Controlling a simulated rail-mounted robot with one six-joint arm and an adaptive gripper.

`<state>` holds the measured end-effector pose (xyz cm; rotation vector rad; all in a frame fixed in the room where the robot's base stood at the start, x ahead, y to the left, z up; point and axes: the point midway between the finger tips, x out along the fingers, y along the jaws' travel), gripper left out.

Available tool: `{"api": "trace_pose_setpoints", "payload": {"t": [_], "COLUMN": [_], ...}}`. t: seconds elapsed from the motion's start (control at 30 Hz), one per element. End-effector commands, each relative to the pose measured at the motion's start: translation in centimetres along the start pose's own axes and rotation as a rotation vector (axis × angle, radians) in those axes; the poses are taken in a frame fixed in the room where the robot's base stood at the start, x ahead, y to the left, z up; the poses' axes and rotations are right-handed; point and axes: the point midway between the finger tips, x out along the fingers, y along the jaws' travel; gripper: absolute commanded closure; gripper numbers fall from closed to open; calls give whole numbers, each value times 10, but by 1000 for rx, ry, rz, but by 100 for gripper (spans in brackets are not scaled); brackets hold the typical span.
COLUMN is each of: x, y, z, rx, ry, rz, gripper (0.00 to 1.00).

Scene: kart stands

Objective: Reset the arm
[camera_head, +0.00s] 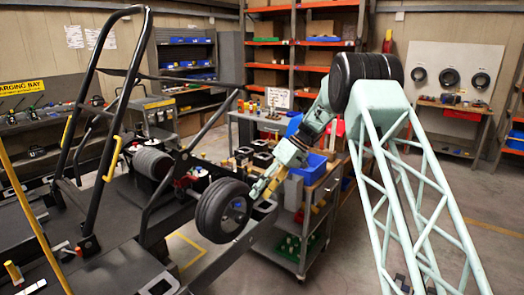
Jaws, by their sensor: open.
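My arm enters at the right as a pale green lattice link. It bends at a black elbow near the top and reaches down to the left. My gripper (260,194) is small in the view and open. It is just right of a black kart wheel (222,210) with a grey hub, over the dark end of the kart stand. I cannot tell whether its fingers touch anything there. The wheel stands upright at the side of the kart frame (148,130).
A grey cart (304,262) with blue bins (311,169) stands under and behind my forearm. Orange-shelved racks (295,45) line the back wall. A bench and a board with wheels (450,78) are at the back right. Bare floor (470,215) lies at the right.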

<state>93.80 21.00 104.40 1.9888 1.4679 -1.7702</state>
Motion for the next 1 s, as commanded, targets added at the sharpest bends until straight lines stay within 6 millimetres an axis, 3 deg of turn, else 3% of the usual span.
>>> {"api": "trace_pose_setpoints", "payload": {"t": [0.53, 1.0], "x": [-76, -134], "y": [-65, -126], "z": [26, 61], "rx": [84, 161], "ry": [-21, -31], "rz": [88, 171], "gripper": [55, 55]}}
